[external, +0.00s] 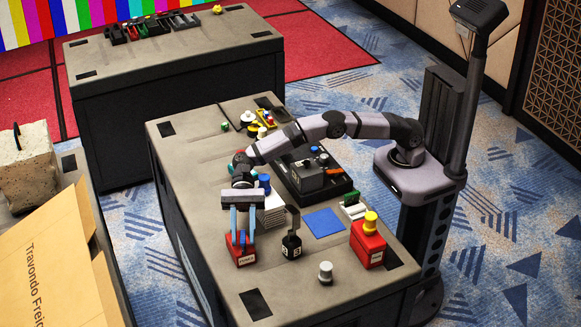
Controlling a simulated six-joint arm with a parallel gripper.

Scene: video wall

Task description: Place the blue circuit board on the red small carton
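A flat blue square (323,222), which may be the blue circuit board, lies on the tabletop right of centre. A small red box (240,254) with a white label stands near the table's left front. Something dark blue shows between the tips. I cannot tell whether the fingers grip anything.
A black labelled block with a hook (291,244) stands between my gripper and the blue square. A grey knobbed weight (325,272) stands in front. The tabletop's front left is clear.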

